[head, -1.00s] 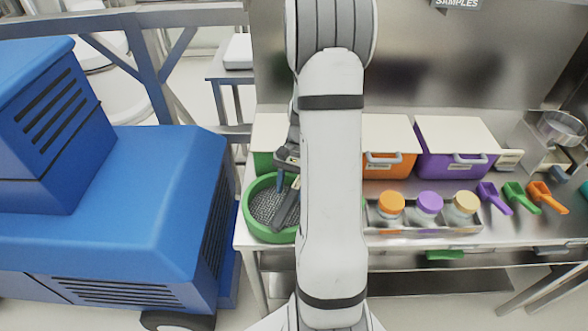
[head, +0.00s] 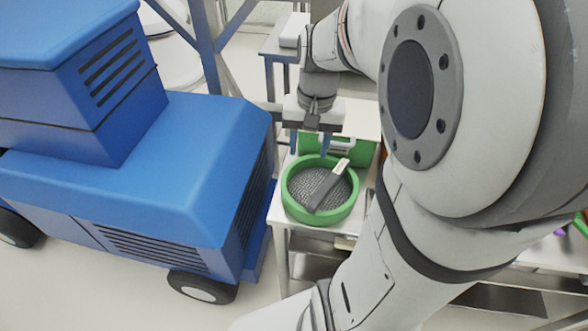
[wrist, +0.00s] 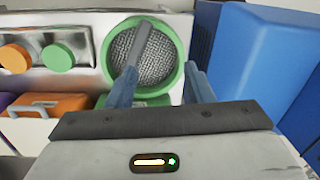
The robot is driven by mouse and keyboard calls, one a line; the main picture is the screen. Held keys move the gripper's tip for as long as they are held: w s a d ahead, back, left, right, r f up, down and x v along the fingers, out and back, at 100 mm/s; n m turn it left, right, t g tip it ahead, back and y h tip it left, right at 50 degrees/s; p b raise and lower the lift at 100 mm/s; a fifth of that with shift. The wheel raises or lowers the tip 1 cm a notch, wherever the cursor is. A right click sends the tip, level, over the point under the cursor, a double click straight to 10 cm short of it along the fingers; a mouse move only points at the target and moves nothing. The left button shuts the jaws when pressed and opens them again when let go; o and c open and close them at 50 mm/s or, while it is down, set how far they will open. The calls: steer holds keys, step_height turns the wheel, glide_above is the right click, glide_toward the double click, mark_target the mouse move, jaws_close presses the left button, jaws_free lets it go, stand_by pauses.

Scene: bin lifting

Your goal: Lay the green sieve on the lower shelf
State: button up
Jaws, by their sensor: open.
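The green sieve (head: 292,205), round with a grey mesh, sits on the worktop near its left end. A dark bar with a pale end (head: 328,187) lies across it; I cannot tell if it is part of the sieve. My gripper (head: 310,144) is open and empty, with its blue fingers pointing down at the sieve's far side, apart from it. In the wrist view the sieve (wrist: 177,62) shows beyond the spread fingers (wrist: 160,78). The lower shelf (head: 316,266) shows only in part under the worktop; my arm hides much of it.
A blue vehicle (head: 150,180) stands close to the worktop's left end. In the wrist view, an orange bin (wrist: 62,104) and a tray with orange and green lidded jars (wrist: 58,56) sit beside the sieve.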

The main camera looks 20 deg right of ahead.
steer(key=s+a+r+n+t, duration=0.2)
steer(key=s+a+n+t, duration=0.1)
steer(key=s+a+n, duration=0.2)
steer(key=s+a, duration=0.2)
steer(key=shift+s+h, duration=0.3)
steer(key=shift+h, duration=0.1)
steer(key=shift+r, duration=0.1)
steer(key=shift+c, duration=1.2)
